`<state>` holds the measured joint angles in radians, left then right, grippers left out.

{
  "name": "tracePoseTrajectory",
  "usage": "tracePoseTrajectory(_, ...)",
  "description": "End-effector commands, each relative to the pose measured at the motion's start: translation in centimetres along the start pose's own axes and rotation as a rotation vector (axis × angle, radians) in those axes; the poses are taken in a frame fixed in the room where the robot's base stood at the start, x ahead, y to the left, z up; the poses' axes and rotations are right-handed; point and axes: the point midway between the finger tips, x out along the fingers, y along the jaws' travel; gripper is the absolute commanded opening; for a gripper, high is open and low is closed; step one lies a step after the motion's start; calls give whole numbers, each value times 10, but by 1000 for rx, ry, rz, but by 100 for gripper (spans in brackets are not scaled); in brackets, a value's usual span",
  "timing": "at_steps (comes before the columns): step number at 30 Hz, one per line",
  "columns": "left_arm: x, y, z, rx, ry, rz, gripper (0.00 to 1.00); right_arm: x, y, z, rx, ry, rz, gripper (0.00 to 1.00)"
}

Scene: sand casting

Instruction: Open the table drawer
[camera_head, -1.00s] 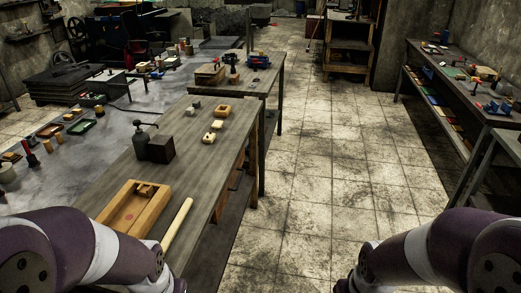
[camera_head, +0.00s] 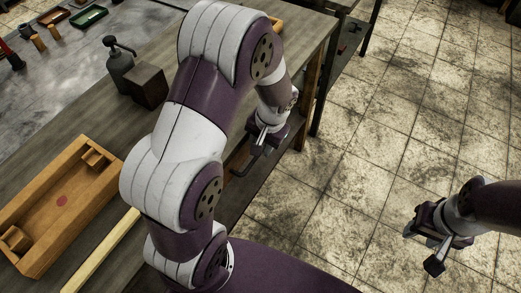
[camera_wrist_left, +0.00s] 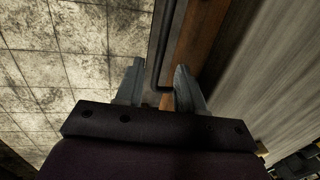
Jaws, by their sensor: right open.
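The table (camera_head: 60,140) has a wooden drawer front under its edge, brown in the left wrist view (camera_wrist_left: 200,40). A dark bar handle (camera_wrist_left: 163,45) runs along that front and bends at its near end. My left gripper (camera_wrist_left: 160,85) is open, with the handle's end between its two fingertips and gaps on both sides. In the head view the left gripper (camera_head: 262,140) is at the table's right side, close to the dark handle (camera_head: 241,171); my arm hides much of the drawer area. My right gripper (camera_head: 421,248) is open and empty over the floor at right.
The tiled floor (camera_head: 350,185) to the right of the table is clear.

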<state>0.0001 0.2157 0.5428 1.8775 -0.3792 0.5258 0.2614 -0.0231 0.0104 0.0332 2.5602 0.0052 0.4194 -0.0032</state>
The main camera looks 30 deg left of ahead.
Motion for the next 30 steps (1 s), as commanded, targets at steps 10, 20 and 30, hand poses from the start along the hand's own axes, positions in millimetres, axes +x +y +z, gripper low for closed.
tracePoseTrajectory(10, 34, 0, 0, 0, 2, 1, 38, 6, 0, 1, 0, 0, 0, 43)
tracePoseTrajectory(20, 33, 0, 0, 0, 2, 1, 0, 6, 0, 1, 0, 0, 0, 43)
tracePoseTrajectory(30, 32, 9, -1, 1, 3, 1, 0, 7, 0, 1, 0, 0, 0, 43)
